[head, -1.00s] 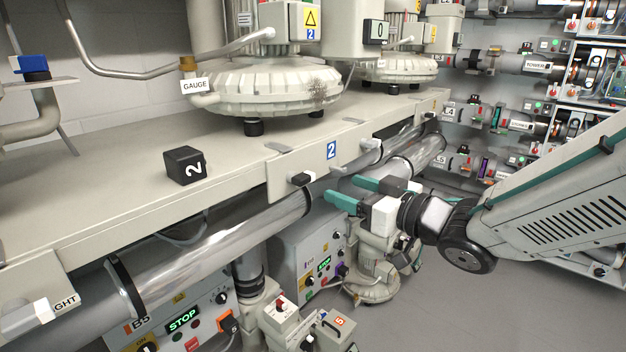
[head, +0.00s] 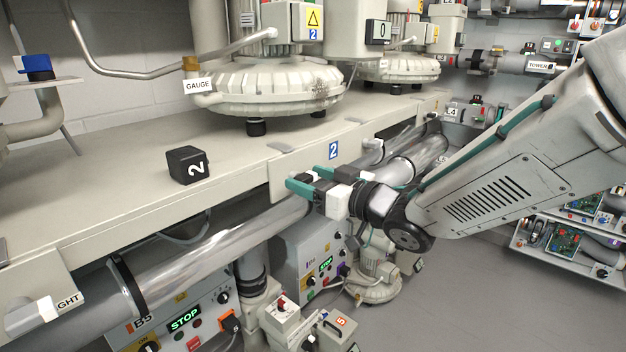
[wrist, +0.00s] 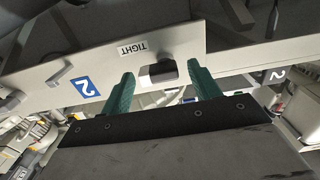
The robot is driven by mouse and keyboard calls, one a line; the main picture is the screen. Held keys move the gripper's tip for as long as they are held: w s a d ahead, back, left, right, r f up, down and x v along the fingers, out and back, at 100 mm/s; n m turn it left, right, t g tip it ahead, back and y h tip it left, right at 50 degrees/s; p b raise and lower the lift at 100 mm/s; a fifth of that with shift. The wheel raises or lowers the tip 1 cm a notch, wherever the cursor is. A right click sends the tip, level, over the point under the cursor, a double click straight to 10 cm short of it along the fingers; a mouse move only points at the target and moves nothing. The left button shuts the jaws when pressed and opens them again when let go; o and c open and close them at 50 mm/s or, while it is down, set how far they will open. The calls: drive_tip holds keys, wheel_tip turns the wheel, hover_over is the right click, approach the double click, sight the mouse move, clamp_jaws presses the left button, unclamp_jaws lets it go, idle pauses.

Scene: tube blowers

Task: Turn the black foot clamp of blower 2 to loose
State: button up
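The foot clamp of blower 2 is a light handle with a black end (wrist: 162,70) on the pale front panel. It lies between my fingers in the wrist view, and they mostly hide it in the head view. A TIGHT label (wrist: 146,48), upside down, is beside it. My gripper (head: 314,180) is open, its two green fingers on either side of the clamp; I see gaps at both sides in the wrist view (wrist: 162,78). A blue 2 plate (head: 334,150) marks the panel. Blower 2 (head: 262,92) stands on the bench above.
A black cube marked 2 (head: 188,165) sits on the bench top (head: 110,200). A clear tube (head: 210,245) runs below the bench edge, close under my gripper. Control boxes (head: 303,265) stand below. Another handle (head: 372,152) is on the panel to the right.

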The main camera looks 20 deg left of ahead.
drive_tip(key=c, duration=0.9)
drive_tip(key=shift+n, duration=0.3)
drive_tip(key=n, duration=0.3)
drive_tip(key=shift+s+r+n, duration=0.1)
drive_tip(key=shift+n, duration=0.3)
drive_tip(key=n, duration=0.4)
drive_tip(key=shift+s+r, duration=0.1)
drive_tip(key=shift+s, duration=0.05)
drive_tip(key=n, duration=0.5)
drive_tip(key=shift+s+a, duration=0.15)
drive_tip(key=n, duration=0.4)
drive_tip(key=shift+s, duration=0.2)
drive_tip(key=shift+n, duration=0.3)
